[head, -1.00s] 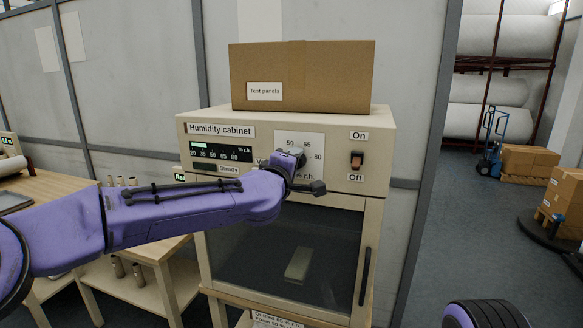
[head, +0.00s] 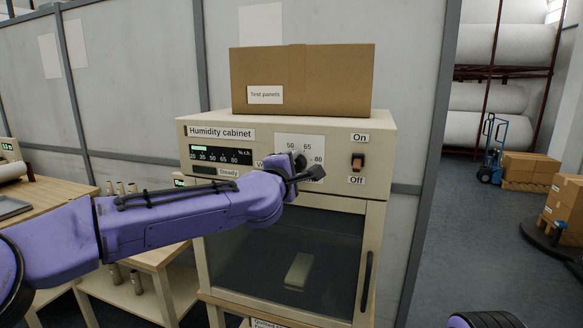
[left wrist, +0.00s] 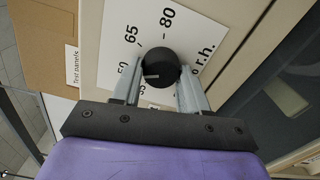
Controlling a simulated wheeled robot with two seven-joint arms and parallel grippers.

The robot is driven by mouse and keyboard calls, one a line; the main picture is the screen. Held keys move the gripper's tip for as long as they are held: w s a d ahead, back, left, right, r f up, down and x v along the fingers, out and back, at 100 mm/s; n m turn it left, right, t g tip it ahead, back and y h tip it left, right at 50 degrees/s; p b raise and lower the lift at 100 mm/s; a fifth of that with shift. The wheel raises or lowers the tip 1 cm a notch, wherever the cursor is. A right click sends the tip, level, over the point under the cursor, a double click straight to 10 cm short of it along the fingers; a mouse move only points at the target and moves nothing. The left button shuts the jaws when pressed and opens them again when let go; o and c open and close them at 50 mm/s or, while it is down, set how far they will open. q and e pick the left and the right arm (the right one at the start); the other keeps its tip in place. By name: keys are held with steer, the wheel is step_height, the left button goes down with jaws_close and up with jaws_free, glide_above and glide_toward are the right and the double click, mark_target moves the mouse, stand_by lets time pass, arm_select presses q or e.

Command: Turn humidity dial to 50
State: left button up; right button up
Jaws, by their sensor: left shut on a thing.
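The humidity cabinet (head: 285,198) stands ahead, with a white dial plate (head: 284,140) marked 50, 65 and 80 on its front. The round black humidity dial (left wrist: 159,68) shows clearly in the left wrist view; my gripper mostly hides it in the head view. My left gripper (left wrist: 160,88) is shut on the dial, one finger on each side. A light mark on the dial points left in the wrist view, roughly toward the 50, which the left finger partly covers. The exact setting is hard to read. My right gripper is out of view.
A green bar shows at the low end of the display (head: 221,155), above a "Steady" label. A rocker switch (head: 357,162) sits right of the dial. A cardboard box (head: 330,80) rests on top of the cabinet. A wooden bench (head: 50,200) is at left.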

arm_select(q)
steer(key=o, duration=1)
steer(key=shift+o, duration=0.2)
steer(key=b+v, duration=0.4)
steer(key=v, duration=0.6)
steer(key=shift+s, duration=0.25)
steer(key=shift+a, duration=0.1)
